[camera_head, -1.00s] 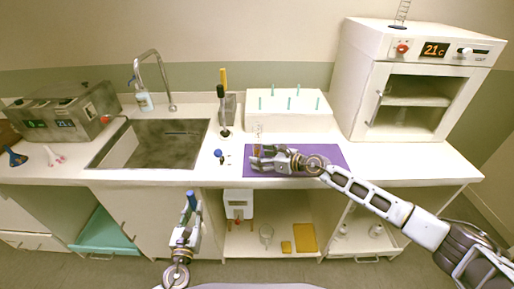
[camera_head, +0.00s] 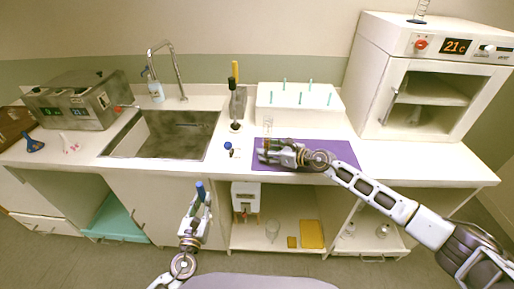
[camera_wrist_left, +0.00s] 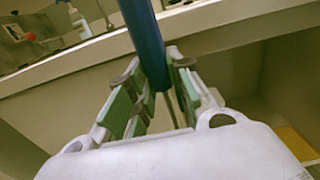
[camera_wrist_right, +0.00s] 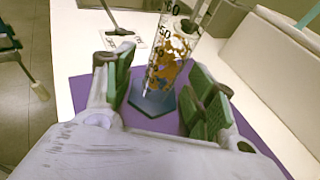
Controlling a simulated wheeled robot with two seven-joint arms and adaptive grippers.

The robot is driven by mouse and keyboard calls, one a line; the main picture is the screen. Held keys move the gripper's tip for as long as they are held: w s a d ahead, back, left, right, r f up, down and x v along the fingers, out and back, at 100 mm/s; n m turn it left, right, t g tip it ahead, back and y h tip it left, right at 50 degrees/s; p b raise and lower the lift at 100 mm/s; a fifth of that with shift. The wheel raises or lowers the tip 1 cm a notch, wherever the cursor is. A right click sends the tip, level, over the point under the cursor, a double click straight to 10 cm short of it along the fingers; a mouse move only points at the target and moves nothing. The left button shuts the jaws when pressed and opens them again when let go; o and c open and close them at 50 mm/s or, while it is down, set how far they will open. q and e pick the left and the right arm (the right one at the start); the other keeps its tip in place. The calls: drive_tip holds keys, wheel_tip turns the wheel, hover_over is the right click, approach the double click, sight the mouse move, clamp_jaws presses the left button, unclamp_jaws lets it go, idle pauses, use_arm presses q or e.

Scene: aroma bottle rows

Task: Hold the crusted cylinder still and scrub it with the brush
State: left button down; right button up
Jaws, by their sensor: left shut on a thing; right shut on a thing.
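The crusted cylinder (camera_wrist_right: 172,62) is a clear graduated tube with orange, brown and blue crust inside and a bluish hexagonal base. It stands upright on the purple mat (camera_head: 330,152); its upper part also shows in the head view (camera_head: 268,126). My right gripper (camera_head: 265,152) is shut on it low down, with one finger on each side in the right wrist view. My left gripper (camera_head: 199,198) is shut on the brush, whose blue handle (camera_wrist_left: 144,38) rises between the fingers. The gripper holds it in front of the counter, below the top. The bristles cannot be made out.
A sink (camera_head: 165,135) with a tap lies left of the mat. A white peg rack (camera_head: 298,112) stands behind the mat and an oven (camera_head: 425,85) to the right. A small blue-topped item (camera_head: 228,147) lies left of the mat. The counter's front edge lies behind my left gripper.

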use_arm(q)
drive_tip(key=w+d+r+m+g+h, duration=0.1)
drive_tip(key=w+d+r+m+h, duration=0.2)
drive_tip(key=d+r, duration=0.5)
drive_tip(key=w+d+r+m+g+h, duration=0.15)
drive_tip(key=d+r+h, duration=0.35)
drive_tip(key=r, duration=0.6)
drive_tip(key=w+d+r+m+g+h, duration=0.1)
drive_tip(key=d+r+m+h, duration=0.2)
drive_tip(key=d+r, duration=0.6)
drive_tip(key=w+r+n+y, duration=0.1)
drive_tip(key=w+r, duration=0.5)
drive_tip(key=r, duration=0.3)
drive_tip(key=w+r+t+y, duration=0.1)
drive_tip(key=w+r, duration=0.6)
drive_tip(key=r, duration=0.2)
drive_tip(key=shift+a+n, duration=0.35)
drive_tip(key=shift+a, duration=0.1)
drive_tip(key=shift+r, duration=0.1)
